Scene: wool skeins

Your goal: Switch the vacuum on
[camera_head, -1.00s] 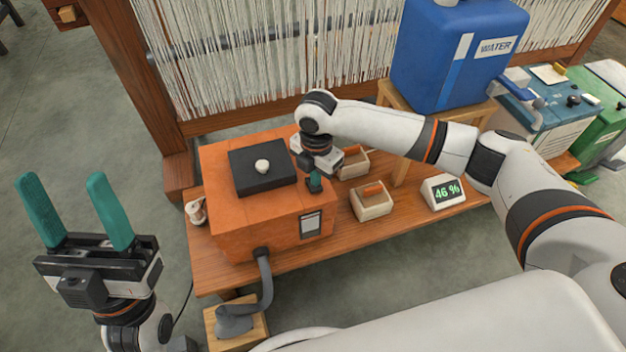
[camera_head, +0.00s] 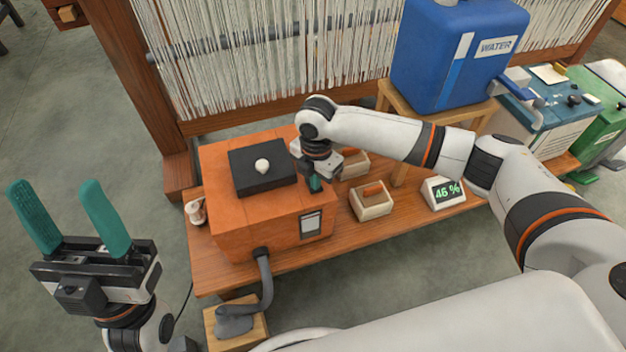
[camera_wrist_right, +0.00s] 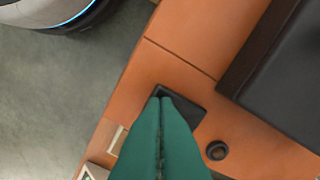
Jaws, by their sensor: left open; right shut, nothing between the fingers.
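The orange box (camera_head: 235,222) with a grey hose (camera_head: 266,285) at its front appears to be the vacuum. It has a black raised plate (camera_head: 248,183) with a white knob (camera_head: 262,165) on top. My right gripper (camera_head: 315,185) is shut and empty over the box's right side. In the right wrist view its green fingertips (camera_wrist_right: 166,100) overlap a small black pad (camera_wrist_right: 190,107) on the orange top; I cannot tell whether they touch it. A round dark knob (camera_wrist_right: 217,150) is beside them. My left gripper (camera_head: 70,215) is open and empty, left of the bench.
The box stands on a wooden bench (camera_head: 290,262). Two small wooden trays stand right of it, one of them in front (camera_head: 371,202), near a display reading 46 % (camera_head: 443,192). A blue water container (camera_head: 455,60) stands behind. A loom (camera_head: 270,60) rises at the back.

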